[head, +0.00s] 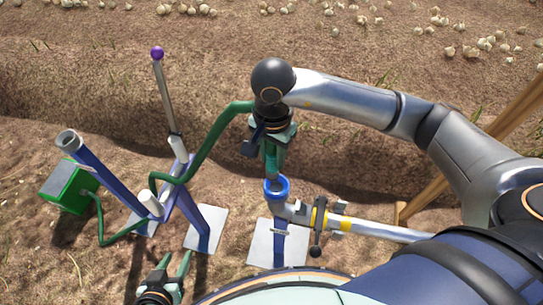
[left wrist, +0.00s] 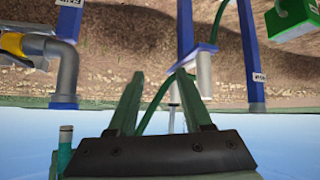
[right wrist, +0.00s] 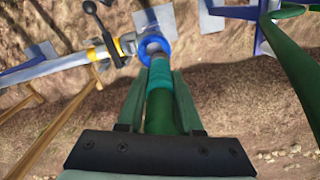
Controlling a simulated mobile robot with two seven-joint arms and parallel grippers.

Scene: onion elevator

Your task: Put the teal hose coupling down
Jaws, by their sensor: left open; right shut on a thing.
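The teal hose coupling (right wrist: 160,74) is on the end of a green hose (right wrist: 295,82). My right gripper (right wrist: 160,80) is shut on it, with a finger on each side. In the head view my right gripper (head: 272,150) hangs above the blue ring (head: 277,188) of the grey pipe elbow, and the coupling's lower end points down at the ring. I cannot tell whether the coupling touches the ring. In the left wrist view the coupling (left wrist: 65,145) shows at the lower left. My left gripper (head: 178,265) is open and empty at the bottom of the head view; its fingers show apart (left wrist: 160,95).
A pipe with a yellow band (head: 319,215) and dark lever runs right from the elbow. A blue frame (head: 185,195) with a purple-knobbed lever (head: 157,54), an angled blue tube (head: 105,180) and a green box (head: 68,187) stand left. Onions (head: 485,43) lie on soil behind.

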